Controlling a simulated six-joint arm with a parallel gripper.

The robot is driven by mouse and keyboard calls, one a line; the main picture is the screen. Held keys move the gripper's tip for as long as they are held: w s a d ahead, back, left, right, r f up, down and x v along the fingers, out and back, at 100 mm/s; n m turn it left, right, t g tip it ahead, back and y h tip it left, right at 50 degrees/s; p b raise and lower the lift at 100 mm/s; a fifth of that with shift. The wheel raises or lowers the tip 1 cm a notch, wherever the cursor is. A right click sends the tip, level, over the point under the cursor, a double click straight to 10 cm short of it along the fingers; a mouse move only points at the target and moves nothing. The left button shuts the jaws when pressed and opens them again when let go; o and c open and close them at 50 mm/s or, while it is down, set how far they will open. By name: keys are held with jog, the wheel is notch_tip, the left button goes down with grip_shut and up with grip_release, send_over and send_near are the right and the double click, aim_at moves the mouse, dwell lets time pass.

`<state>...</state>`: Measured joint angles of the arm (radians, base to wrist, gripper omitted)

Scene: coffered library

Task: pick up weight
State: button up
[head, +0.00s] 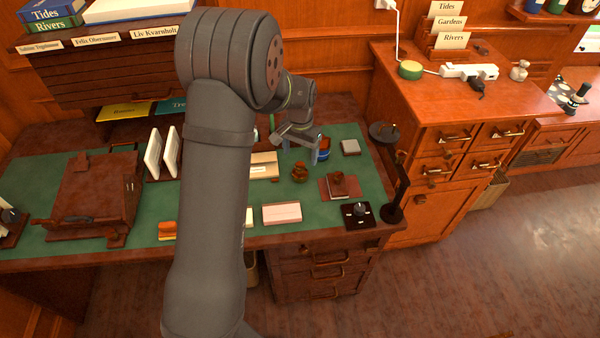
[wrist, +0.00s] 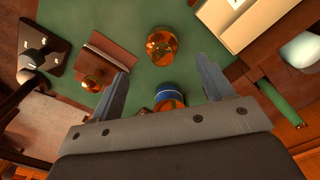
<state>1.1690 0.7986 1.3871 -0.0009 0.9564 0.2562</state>
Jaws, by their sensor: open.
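My gripper (head: 300,152) is open above the green desk top (head: 90,200), with nothing held. In the wrist view its fingers (wrist: 161,72) point over the desk. A round amber, glass-like piece (wrist: 162,46) lies just beyond the fingertips; it looks like the brown round piece (head: 300,173) in the head view. A second amber knob (wrist: 93,82) sits on a reddish square (wrist: 115,55), left of the fingers. A blue-banded piece with orange below (wrist: 169,96) shows between the fingers, partly hidden by the gripper body. I cannot tell for certain which is the weight.
A pale pink block (head: 282,212) lies near the front edge. A green rod (wrist: 280,103) is right of the gripper.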

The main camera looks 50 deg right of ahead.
aim_at(300, 170)
notch_tip(300, 170, down, 9)
jog(key=shift+w+d, duration=0.15)
jog(key=c, duration=1.3)
jog(key=shift+r, duration=0.1)
jog(key=shift+c, duration=0.2)
